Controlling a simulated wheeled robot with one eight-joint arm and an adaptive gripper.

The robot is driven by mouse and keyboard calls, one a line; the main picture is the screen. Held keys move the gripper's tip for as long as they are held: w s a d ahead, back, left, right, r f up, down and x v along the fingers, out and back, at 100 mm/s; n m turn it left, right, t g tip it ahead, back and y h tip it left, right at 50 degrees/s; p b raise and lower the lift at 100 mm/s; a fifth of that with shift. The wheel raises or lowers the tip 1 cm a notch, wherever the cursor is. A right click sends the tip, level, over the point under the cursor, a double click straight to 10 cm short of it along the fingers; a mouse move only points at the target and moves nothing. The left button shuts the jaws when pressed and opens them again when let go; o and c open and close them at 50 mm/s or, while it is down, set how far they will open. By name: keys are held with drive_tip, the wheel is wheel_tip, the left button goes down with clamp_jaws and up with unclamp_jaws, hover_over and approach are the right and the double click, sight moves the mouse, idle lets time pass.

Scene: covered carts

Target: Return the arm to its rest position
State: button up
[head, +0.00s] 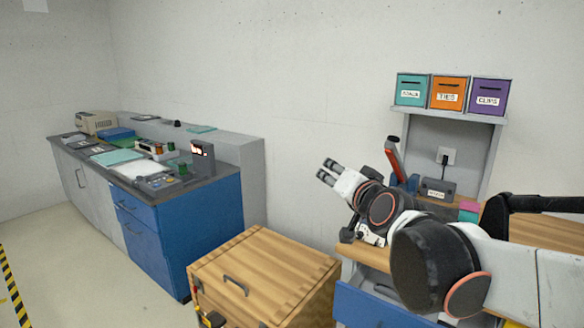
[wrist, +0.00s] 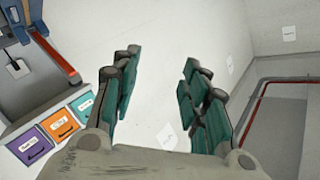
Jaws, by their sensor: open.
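My gripper (head: 327,171) is at the end of my white, orange-ringed arm in the head view. It is held in the air in front of the pale wall, above and behind the wooden-lidded cart. In the wrist view my gripper (wrist: 159,62) shows two green-padded fingers spread well apart. Nothing is between them, only bare wall beyond. My arm reaches in from the right and hides part of the wooden bench behind it.
A wooden-lidded cart (head: 262,275) stands low in front. A blue and grey counter (head: 180,225) with tools is at left. At right, teal (head: 411,90), orange (head: 448,95) and purple (head: 489,98) boxes sit on a shelf above a wooden bench (head: 548,230).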

drive_tip(key=s+d+f+n+g+h, duration=0.1)
drive_tip(key=s+d+f+g, duration=0.3)
drive_tip(key=s+f, duration=0.6)
drive_tip(key=s+d+f+n+g+h, duration=0.2)
drive_tip(key=s+d+f+g, duration=0.3)
drive_tip(key=s, duration=1.2)
wheel_tip(320, 180, down, 5)
drive_tip(key=shift+s+d+r+n+h, duration=0.15)
drive_tip(key=shift+s+d+n+h, duration=0.15)
drive_tip(key=shift+d+n, duration=0.65)
drive_tip(key=shift+w, duration=0.1)
